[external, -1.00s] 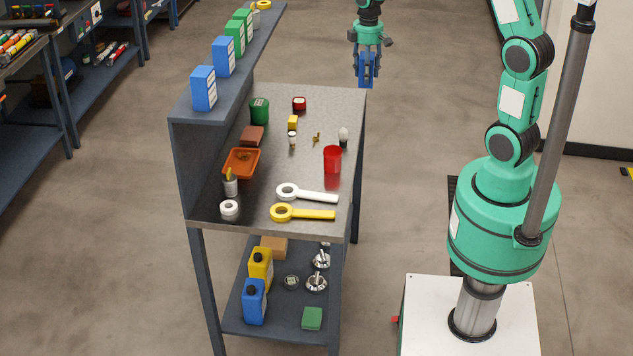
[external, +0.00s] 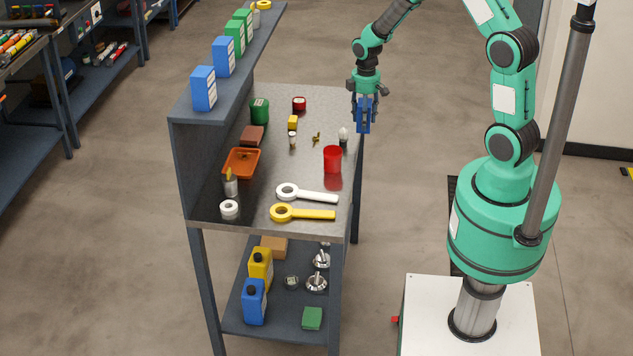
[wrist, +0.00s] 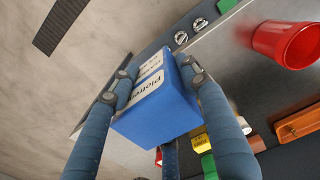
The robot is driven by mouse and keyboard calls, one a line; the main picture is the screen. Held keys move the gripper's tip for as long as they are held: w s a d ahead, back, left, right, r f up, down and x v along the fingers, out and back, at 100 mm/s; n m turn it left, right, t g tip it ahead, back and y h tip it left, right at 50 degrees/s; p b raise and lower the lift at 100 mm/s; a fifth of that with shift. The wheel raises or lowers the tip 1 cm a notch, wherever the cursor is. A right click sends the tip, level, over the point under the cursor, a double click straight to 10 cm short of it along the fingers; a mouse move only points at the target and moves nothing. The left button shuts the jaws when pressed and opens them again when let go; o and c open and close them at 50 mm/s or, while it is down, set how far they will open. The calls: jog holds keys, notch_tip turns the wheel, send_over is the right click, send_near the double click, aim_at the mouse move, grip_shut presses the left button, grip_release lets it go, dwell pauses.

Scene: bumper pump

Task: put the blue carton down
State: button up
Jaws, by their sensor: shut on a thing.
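My gripper (external: 364,102) hangs fingers down near the right edge of the workbench in the external view. It is shut on a blue carton (external: 363,122); in the wrist view the carton (wrist: 158,112) sits between the fingers (wrist: 158,76), with a white printed label on one side. The carton is held in the air. In the external view it appears just off the bench top's right edge (external: 352,160), and its exact height above the bench is hard to tell.
A ledge (external: 180,115) at the left bears more blue (external: 204,90) and green cartons. The bench's far right corner looks clear.

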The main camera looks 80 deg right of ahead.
dwell(0.9)
jog(key=s+a+r+t, duration=0.1)
jog(key=a+r+t, duration=0.1)
jog(key=a+r, duration=1.95)
jog(key=s+a+r+t, duration=0.3)
jog(key=s+a+r, duration=1)
jog(key=s+a, duration=0.1)
jog(key=shift+s+a+m+t, duration=0.25)
jog(key=shift+s+m+t, duration=0.05)
jog(key=shift+s+m, duration=0.1)
dwell(0.5)
